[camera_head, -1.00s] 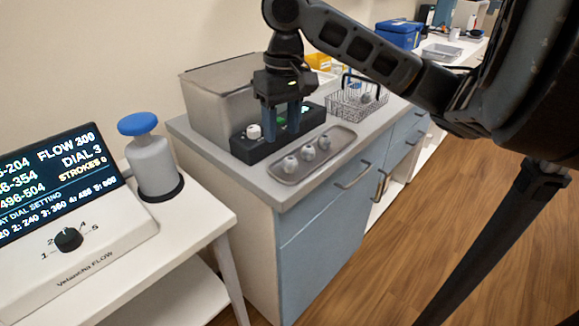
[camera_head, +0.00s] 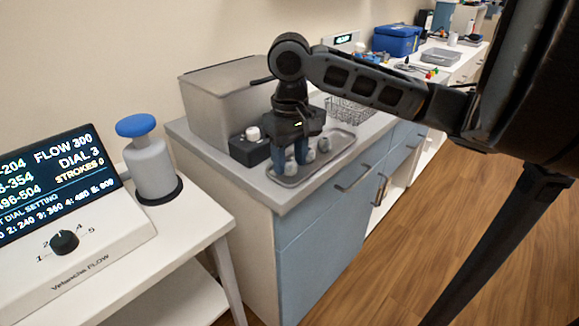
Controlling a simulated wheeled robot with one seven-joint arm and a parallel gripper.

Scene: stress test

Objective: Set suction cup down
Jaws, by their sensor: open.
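My gripper (camera_head: 290,165) is open, with its fingers pointing down over the left part of a shallow grey tray (camera_head: 284,183) on the counter. Small grey rounded pieces stand in the tray; one (camera_head: 310,156) is just right of my fingers and another (camera_head: 324,145) is farther right. I cannot tell which piece is the suction cup. A further piece (camera_head: 290,168) seems to show between my fingers, and contact with it is unclear. A black block with a white knob (camera_head: 253,134) stands behind the tray, partly hidden by my gripper.
A large grey bin (camera_head: 215,110) stands behind the block. A wire basket (camera_head: 350,112) is right of the tray, partly behind my arm. A blue-topped pump bottle (camera_head: 150,160) and a display box (camera_head: 60,215) are on the white table at left. A blue box (camera_head: 398,40) is farther back.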

